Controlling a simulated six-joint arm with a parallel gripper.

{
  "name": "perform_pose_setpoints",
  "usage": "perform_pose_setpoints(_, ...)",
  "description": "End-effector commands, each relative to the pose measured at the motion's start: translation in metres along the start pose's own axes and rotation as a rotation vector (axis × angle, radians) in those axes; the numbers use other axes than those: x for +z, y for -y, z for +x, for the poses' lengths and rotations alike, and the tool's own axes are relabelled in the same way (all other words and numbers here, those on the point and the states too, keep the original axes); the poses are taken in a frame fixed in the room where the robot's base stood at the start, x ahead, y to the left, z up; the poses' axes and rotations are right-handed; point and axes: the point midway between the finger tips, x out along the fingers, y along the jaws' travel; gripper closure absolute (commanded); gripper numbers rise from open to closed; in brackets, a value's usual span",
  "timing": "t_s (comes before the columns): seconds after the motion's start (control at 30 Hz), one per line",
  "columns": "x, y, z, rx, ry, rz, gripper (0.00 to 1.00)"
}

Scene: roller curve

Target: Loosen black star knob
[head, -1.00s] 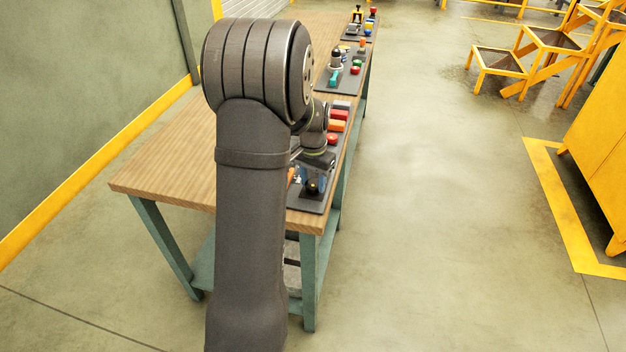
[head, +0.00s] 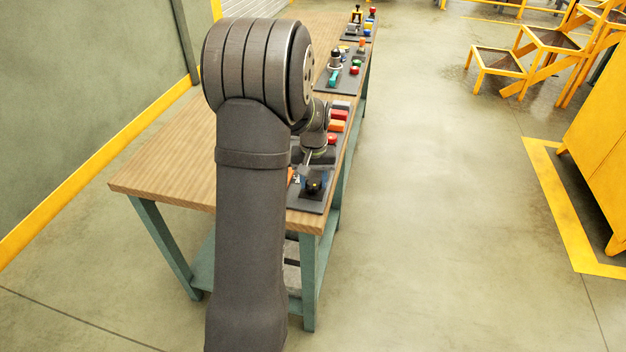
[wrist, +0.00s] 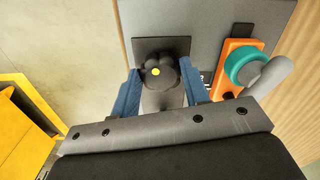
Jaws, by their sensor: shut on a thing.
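The black star knob (wrist: 160,72), with a yellow dot at its centre, sits on a dark square plate (wrist: 150,46) in the wrist view. My gripper (wrist: 161,80) has its two blue fingers on either side of the knob, shut on it. In the head view my gripper (head: 313,178) is small and low over the near panel, and the knob there is too small and covered to make out clearly.
An orange block with a teal round knob (wrist: 246,64) and a grey lever (wrist: 270,78) stand close to the right finger. Red and orange parts (head: 337,120) sit farther along the wooden bench (head: 180,150). Floor lies open beyond the bench edge.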

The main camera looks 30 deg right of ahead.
Motion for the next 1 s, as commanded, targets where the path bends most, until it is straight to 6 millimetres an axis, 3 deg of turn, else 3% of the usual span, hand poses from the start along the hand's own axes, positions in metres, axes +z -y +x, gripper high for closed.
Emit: perform_pose_setpoints(1.0, -0.0008, -0.0035, 0.0031, -0.003, 0.004, -0.963, 0.81)
